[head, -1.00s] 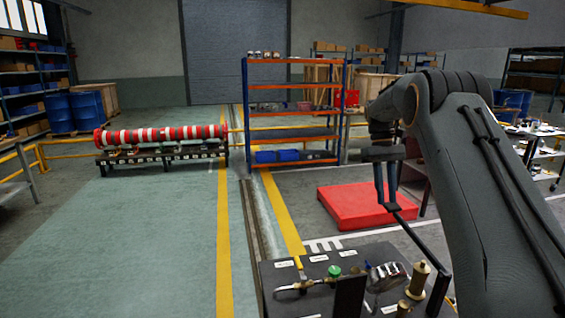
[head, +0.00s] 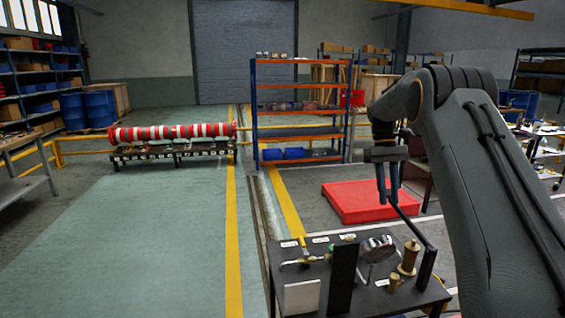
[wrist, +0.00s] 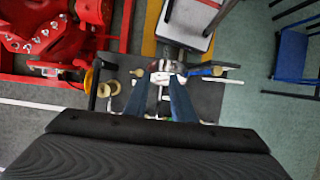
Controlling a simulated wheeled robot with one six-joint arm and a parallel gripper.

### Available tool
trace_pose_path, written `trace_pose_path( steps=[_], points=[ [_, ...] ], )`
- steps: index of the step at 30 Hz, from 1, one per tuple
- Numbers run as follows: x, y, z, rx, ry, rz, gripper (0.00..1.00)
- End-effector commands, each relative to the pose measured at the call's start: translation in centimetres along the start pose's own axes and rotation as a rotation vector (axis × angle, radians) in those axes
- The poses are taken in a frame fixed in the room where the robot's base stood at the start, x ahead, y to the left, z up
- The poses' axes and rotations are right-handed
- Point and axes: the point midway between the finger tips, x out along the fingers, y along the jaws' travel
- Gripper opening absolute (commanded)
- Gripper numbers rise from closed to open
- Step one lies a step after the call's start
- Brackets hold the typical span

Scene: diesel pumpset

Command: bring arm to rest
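My arm (head: 480,170) is raised on the right of the head view, bent at a dark upper joint, with the gripper hanging down. My gripper (head: 387,198) points downward above the far right part of a dark bench. Its two blue fingers are apart with nothing visibly held between them. In the wrist view the gripper (wrist: 162,84) shows the same gap, with the bench and its parts below and beyond the fingertips.
The dark bench (head: 377,301) carries brass fittings (head: 409,257), a round silver part (head: 377,248) and a white plate (head: 301,297). Behind are a red block (head: 368,202), an orange shelf rack (head: 300,138) and a red-white striped pipe (head: 170,132). Open floor lies left.

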Motion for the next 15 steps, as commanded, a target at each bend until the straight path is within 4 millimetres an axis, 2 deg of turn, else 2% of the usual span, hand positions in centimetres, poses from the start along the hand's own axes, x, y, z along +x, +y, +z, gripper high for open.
trace_pose_path(
  steps=[8, 15],
  points=[
    [0.5, -0.7, 0.9, 0.016, 0.046, 0.004, 0.23],
    [1.3, -2.9, 2.2, 0.025, 0.113, 0.014, 0.23]
  ],
)
